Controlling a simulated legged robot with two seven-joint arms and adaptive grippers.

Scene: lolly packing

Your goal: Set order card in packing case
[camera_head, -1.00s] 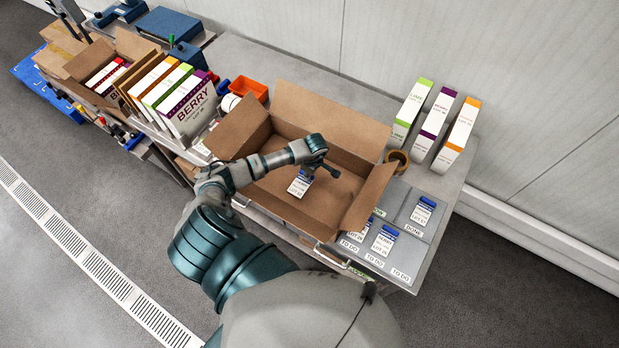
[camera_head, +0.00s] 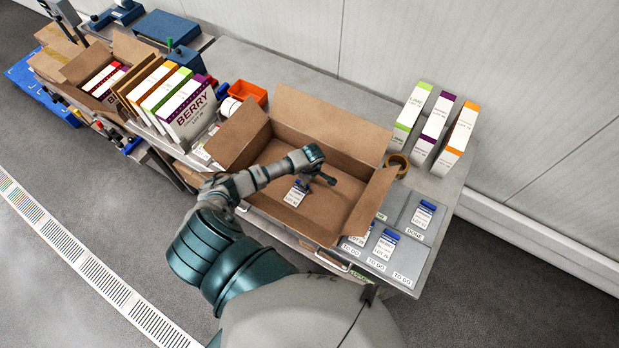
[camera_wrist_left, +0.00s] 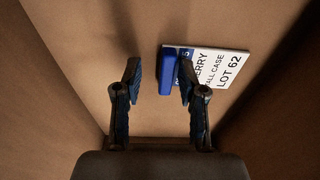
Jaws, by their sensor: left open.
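The order card (camera_head: 296,194) is white with a blue top and appears to lie on the floor inside the open brown packing case (camera_head: 232,139). In the left wrist view the card (camera_wrist_left: 222,68) reads "LOT 62" and has a raised blue grip (camera_wrist_left: 167,72). My left gripper (camera_head: 326,179) is inside the case, just beside the card. Its fingers (camera_wrist_left: 159,76) are spread, with the blue grip between them, nearer the right finger. The right finger covers part of the card. My right gripper is out of view.
Grey card places with more cards (camera_head: 384,246) lie right of the case. A tape roll (camera_head: 397,164) and several upright cartons (camera_head: 435,125) stand beyond. The case walls surround my gripper.

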